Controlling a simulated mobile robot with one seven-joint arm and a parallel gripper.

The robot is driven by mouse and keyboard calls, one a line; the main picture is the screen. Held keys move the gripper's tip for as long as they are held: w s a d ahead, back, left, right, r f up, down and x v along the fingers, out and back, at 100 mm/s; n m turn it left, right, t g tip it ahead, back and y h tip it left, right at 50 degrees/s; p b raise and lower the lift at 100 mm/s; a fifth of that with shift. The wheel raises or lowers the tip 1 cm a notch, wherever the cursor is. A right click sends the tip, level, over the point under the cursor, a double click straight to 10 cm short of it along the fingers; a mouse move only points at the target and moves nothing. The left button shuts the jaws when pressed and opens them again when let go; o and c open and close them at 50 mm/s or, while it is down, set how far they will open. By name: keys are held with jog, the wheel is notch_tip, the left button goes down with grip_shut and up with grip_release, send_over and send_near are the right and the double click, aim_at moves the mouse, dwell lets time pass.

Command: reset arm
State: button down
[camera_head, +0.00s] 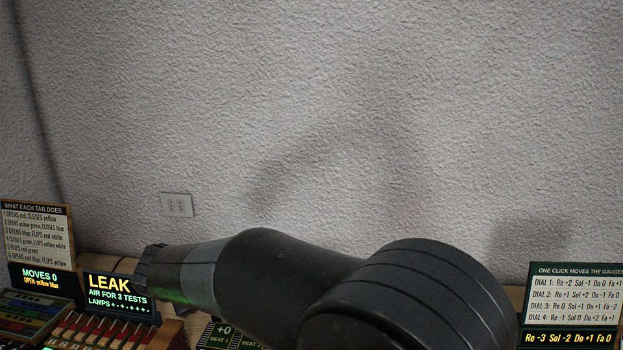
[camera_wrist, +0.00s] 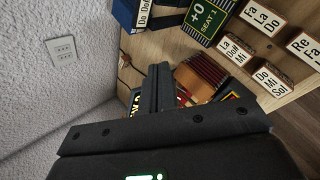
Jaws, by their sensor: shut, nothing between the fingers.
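My gripper (camera_wrist: 160,85) shows in the wrist view with its two dark fingers together and nothing between them. It points out over the wooden table top, clear of the objects as far as I can see. In the head view my dark arm stretches across the lower middle toward the left. Its far end hides part of the table, and I cannot make out the fingers there.
A "LEAK" display (camera_head: 118,297), a "WHAT EACH TAB DOES" card (camera_head: 38,235) and a "MOVES 0" display (camera_head: 40,277) stand at left. A dial card (camera_head: 573,293) stands at right. Several note-labelled blocks (camera_wrist: 262,19) and a SEAT 1 plate (camera_wrist: 207,20) lie on the table. A textured wall (camera_head: 300,100) rises behind.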

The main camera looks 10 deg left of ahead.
jog(key=s+d+r+m+h, duration=0.15)
jog(key=d+m, duration=0.25)
jog(key=d, duration=0.6)
jog(key=d+r+m+g, duration=0.1)
jog(key=d+r+m, duration=0.25)
jog(key=d, duration=0.65)
jog(key=s+d+r+m+h, duration=0.1)
jog(key=d+m, duration=0.4)
jog(key=d, duration=0.6)
jog(key=s+d+f+m, duration=0.1)
jog(key=s+d+m, duration=0.5)
jog(key=s+d, duration=0.2)
jog(key=s+d+f+m+g, duration=0.1)
jog(key=s+d+f+m, duration=0.1)
jog(key=s+d+m, duration=0.5)
jog(key=shift+s+d+f, duration=0.25)
jog(key=shift+s+d, duration=0.3)
jog(key=shift+s, duration=0.55)
